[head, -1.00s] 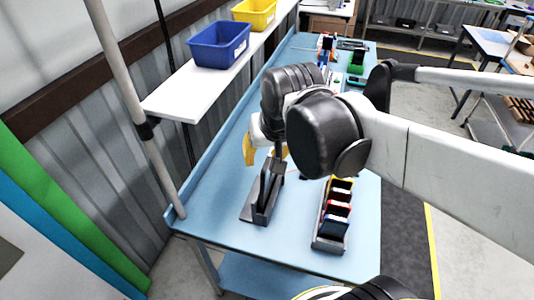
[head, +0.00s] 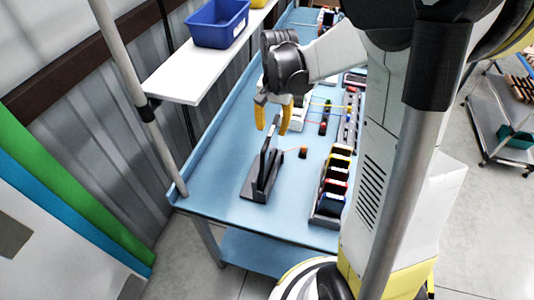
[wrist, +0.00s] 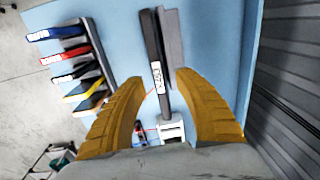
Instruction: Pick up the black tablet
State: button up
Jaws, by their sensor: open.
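The black tablet (head: 266,165) stands upright on edge in a dark grey stand (head: 258,192) near the front of the blue table. In the wrist view the tablet (wrist: 152,45) shows edge-on from above as a narrow dark bar with a white label, beside the grey stand (wrist: 174,50). My gripper (head: 273,118) has yellow fingers, spread apart and empty, at the tablet's far upper end in the head view. In the wrist view my gripper (wrist: 160,82) has the tablet's edge running between and beyond its fingertips. I cannot tell the exact height gap.
A rack (head: 322,213) of several coloured cartons stands to the right of the stand. A small brown-orange block (head: 303,152) lies between them. A white shelf (head: 180,82) with a blue bin (head: 217,24) overhangs the table's left side. More items sit farther back.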

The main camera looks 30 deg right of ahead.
aim_at(269, 156)
notch_tip(269, 156, down, 6)
jog(key=shift+s+a+b, duration=0.2)
jog(key=shift+a+b, duration=0.1)
jog(key=shift+b, duration=0.05)
grip_shut()
